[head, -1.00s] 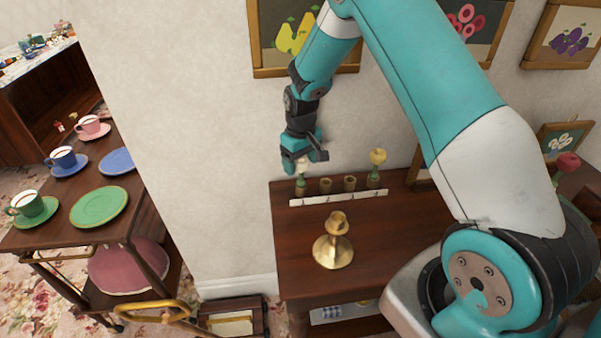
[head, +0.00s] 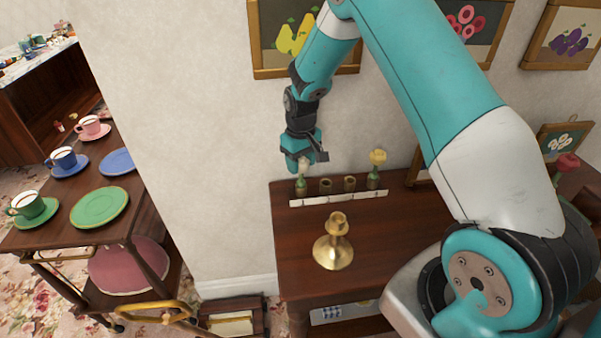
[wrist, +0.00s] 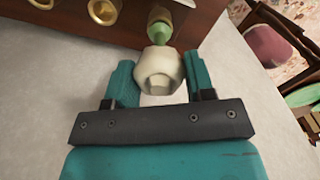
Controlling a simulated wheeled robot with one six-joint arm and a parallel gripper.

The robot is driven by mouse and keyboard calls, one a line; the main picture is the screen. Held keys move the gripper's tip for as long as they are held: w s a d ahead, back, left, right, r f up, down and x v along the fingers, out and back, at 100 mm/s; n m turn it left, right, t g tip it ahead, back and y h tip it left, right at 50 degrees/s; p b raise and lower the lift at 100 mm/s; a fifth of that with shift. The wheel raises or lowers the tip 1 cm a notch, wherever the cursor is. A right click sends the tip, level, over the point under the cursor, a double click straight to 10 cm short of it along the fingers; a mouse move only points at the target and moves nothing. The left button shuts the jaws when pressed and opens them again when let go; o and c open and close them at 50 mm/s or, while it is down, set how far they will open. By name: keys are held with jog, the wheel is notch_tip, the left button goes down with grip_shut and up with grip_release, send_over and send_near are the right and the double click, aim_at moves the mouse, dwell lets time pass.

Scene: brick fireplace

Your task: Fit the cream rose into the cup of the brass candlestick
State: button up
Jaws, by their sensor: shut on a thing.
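The cream rose (head: 303,163) stands at the left end of a row of cups at the back of the dark cabinet, its green stem in the leftmost cup. My gripper (head: 301,165) points down over it. In the wrist view the fingers (wrist: 156,84) are shut on the cream bloom (wrist: 158,68), one finger on each side, and the green stem (wrist: 160,32) meets a brass-coloured cup. The brass candlestick (head: 333,246) stands upright on the cabinet top, in front of the row, with its cup (head: 338,220) empty.
A yellow rose (head: 377,158) stands in the row's right end; two cups between, such as this one (head: 326,186), are empty. A white strip (head: 338,198) fronts the row. The wall is close behind. The cabinet top (head: 290,235) is clear around the candlestick. A tea trolley stands left.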

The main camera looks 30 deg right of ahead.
jog(key=shift+r+p, duration=1.15)
jog(key=shift+r, duration=0.4)
jog(key=shift+r+p, duration=0.75)
jog(key=shift+r, duration=0.3)
